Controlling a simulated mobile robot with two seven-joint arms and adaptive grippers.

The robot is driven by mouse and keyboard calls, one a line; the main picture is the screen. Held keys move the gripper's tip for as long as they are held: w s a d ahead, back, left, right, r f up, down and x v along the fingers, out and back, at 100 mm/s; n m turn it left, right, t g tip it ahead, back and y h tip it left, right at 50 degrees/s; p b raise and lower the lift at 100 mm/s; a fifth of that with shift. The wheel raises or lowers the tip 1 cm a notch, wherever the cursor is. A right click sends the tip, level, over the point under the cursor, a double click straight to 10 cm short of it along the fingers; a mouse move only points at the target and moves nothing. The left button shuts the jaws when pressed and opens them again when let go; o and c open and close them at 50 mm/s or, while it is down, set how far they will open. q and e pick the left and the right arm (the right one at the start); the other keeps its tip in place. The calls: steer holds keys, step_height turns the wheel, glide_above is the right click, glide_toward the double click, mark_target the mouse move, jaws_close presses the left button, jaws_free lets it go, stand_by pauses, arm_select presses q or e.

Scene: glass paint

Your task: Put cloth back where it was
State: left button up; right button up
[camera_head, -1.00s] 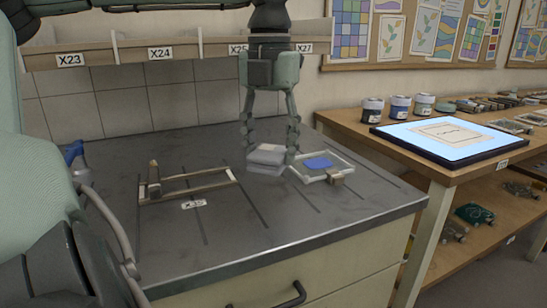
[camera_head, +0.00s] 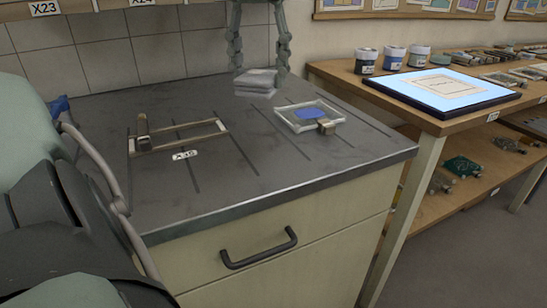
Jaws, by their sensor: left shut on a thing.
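The cloth (camera_head: 256,81) is a light grey folded pad with layered edges, near the back of the dark counter. My left gripper (camera_head: 258,72) comes from above, with one finger at each side of the cloth. It is shut on the cloth and appears to hold it slightly above the counter; the exact gap is hard to tell. The upper part of the gripper is cut off by the top of the picture. My right gripper is not in view.
A clear-framed tray with a blue patch (camera_head: 312,112) lies right of the cloth. A wooden frame jig (camera_head: 180,143) and an X35 label (camera_head: 185,155) lie left. Paint jars (camera_head: 394,58) and a lit panel (camera_head: 445,88) stand on the right bench. The counter's front is clear.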

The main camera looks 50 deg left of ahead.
mark_target(258, 75)
arm_select(q)
step_height(258, 75, up, 8)
steer(key=shift+f, duration=0.25)
stand_by(0.6)
